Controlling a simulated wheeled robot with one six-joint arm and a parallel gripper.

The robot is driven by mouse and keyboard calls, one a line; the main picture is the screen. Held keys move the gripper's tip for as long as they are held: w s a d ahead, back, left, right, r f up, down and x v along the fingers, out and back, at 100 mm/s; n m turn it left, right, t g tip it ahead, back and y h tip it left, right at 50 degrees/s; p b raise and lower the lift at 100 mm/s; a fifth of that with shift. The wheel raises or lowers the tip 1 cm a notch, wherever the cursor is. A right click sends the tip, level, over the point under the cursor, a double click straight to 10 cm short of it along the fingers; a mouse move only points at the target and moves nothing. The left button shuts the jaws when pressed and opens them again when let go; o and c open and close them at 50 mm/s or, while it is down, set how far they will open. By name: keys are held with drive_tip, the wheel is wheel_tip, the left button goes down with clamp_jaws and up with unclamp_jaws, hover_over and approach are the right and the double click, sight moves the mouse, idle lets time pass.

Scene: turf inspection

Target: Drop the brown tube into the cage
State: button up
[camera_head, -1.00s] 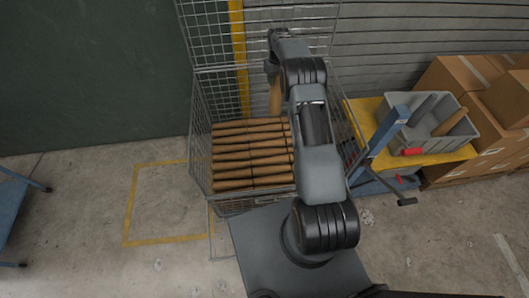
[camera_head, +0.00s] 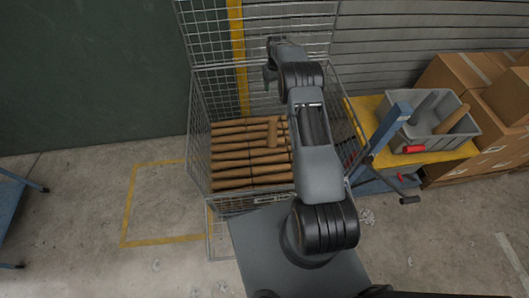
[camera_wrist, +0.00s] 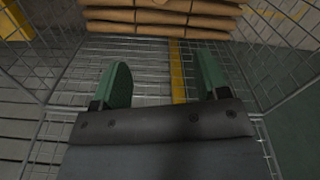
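The brown tube (camera_head: 272,132) is in the wire cage (camera_head: 199,130), clear of my gripper. It points across the rows of stacked brown tubes (camera_head: 235,171); I cannot tell if it rests on them or is still falling. My gripper (camera_head: 268,76) is above the back part of the cage in the head view. In the wrist view my gripper (camera_wrist: 163,75) has its two green fingers spread wide with nothing between them. The stacked tubes (camera_wrist: 160,17) show at the top of the wrist view, beyond the fingers.
A grey bin (camera_head: 436,122) holding a brown tube and a dark tube stands on a yellow-topped trolley (camera_head: 367,110) to the right. Cardboard boxes (camera_head: 462,75) are stacked behind it. A yellow floor outline (camera_head: 130,205) marks bare concrete left of the cage.

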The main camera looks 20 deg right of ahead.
drive_tip(key=shift+o, duration=0.4)
drive_tip(key=shift+r, duration=0.1)
wheel_tip(320, 180, up, 14)
drive_tip(key=b, duration=0.2)
drive_tip(key=shift+f, duration=0.2)
idle(0.4)
